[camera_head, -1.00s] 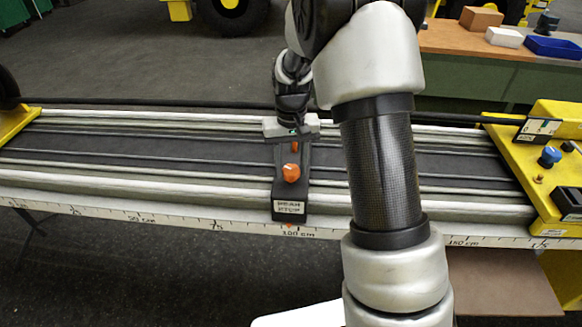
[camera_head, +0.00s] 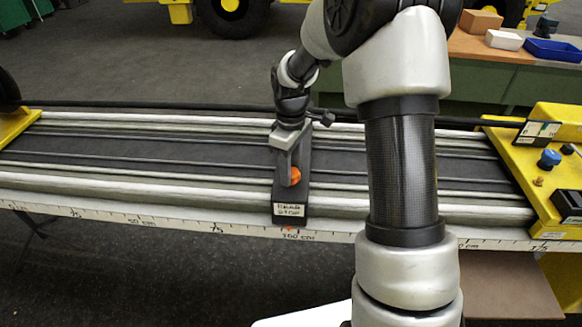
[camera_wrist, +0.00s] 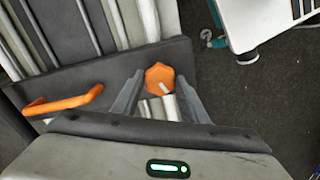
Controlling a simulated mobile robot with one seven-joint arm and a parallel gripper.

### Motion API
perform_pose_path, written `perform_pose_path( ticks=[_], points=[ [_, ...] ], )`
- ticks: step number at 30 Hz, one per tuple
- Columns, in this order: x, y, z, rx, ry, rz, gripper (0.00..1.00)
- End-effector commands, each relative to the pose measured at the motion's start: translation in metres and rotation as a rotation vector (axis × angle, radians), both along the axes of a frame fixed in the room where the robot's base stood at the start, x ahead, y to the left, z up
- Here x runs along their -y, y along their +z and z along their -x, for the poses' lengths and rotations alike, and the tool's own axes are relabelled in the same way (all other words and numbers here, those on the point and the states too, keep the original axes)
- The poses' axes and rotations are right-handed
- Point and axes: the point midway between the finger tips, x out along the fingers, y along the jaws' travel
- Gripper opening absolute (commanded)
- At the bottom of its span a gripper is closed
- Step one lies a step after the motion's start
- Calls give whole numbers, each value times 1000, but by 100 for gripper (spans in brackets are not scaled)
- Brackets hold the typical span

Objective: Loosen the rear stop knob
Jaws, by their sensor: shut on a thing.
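The rear stop is a dark block with a label (camera_head: 289,210) lying across the rails. Its orange knob (camera_head: 296,177) is partly covered by my gripper (camera_head: 289,168) in the head view. In the wrist view the orange knob (camera_wrist: 159,77), with a pale mark on its top, sits between the two grey fingers of my gripper (camera_wrist: 160,88). The fingers are shut on it, one at each side. An orange handle (camera_wrist: 65,101) on the same block lies to the left of the knob, apart from the fingers.
The long rail bed (camera_head: 120,160) has a white scale along its front edge; the stop's orange pointer is near 100 cm. A yellow end piece (camera_head: 545,150) with a blue knob (camera_head: 549,158) is at right. A bench with boxes stands behind.

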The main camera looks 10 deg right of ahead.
Motion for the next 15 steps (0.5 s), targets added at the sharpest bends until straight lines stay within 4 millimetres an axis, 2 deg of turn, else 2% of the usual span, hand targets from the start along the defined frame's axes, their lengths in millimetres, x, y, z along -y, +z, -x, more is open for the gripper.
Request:
perform_pose_path(
  ticks=[15],
  points=[
    [0, 2, -1, 1, 486, 0, 18]
  ],
)
